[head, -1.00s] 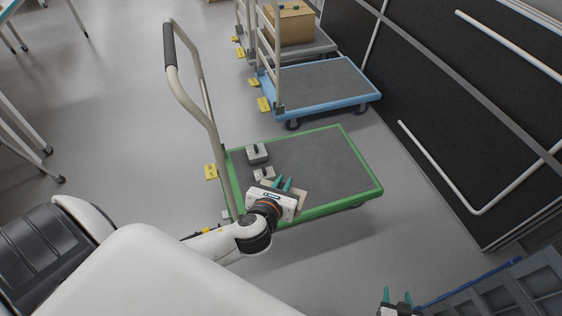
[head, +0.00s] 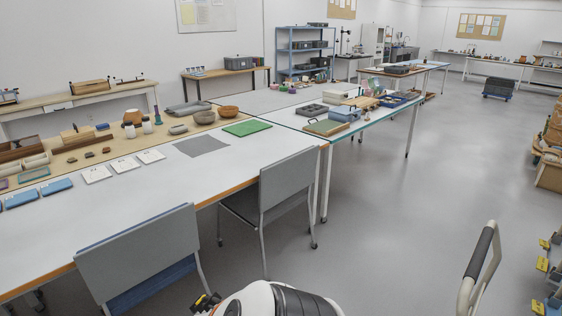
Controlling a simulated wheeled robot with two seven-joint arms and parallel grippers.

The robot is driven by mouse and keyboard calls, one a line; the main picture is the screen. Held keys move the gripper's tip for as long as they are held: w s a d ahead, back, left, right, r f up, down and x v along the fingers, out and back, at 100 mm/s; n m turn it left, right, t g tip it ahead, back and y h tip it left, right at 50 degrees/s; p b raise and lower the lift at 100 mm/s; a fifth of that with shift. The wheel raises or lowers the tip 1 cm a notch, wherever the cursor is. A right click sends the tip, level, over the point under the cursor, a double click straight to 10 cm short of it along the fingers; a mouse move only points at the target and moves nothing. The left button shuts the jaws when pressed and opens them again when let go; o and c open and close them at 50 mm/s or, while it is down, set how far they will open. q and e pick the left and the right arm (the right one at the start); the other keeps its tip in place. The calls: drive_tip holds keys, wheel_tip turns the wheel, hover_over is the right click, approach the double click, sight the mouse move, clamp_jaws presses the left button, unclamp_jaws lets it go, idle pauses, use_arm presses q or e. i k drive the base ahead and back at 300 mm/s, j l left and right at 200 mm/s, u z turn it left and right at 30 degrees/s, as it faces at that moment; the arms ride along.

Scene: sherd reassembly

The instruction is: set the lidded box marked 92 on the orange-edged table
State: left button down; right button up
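The orange-edged table (head: 115,215) stretches across the left of the head view, with a white top and an orange front edge. Its near half is largely bare. A grey mat (head: 202,146) and a green mat (head: 247,128) lie flat on it. I cannot make out a lidded box marked 92 in the current view.
Two grey chairs (head: 145,255) (head: 290,185) stand against the table's near side. White cards (head: 123,165), blue pieces (head: 56,187) and bowls (head: 204,117) lie farther back. A teal-edged table (head: 375,122) adjoins behind. A trolley handle (head: 480,255) rises at right; the floor between is clear.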

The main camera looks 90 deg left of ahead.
sight(208, 180)
drive_tip(key=j+u, duration=0.15)
drive_tip(key=u, duration=0.35)
drive_tip(key=j+u, duration=0.15)
drive_tip(key=u, duration=0.3)
drive_tip(key=i+j+u, duration=0.15)
drive_tip(key=u, duration=0.35)
drive_tip(key=j+u, duration=0.1)
drive_tip(key=u, duration=0.4)
drive_tip(key=i+j+u, duration=0.4)
drive_tip(key=i, duration=0.4)
drive_tip(key=i+u, duration=0.35)
drive_tip(key=i, duration=0.45)
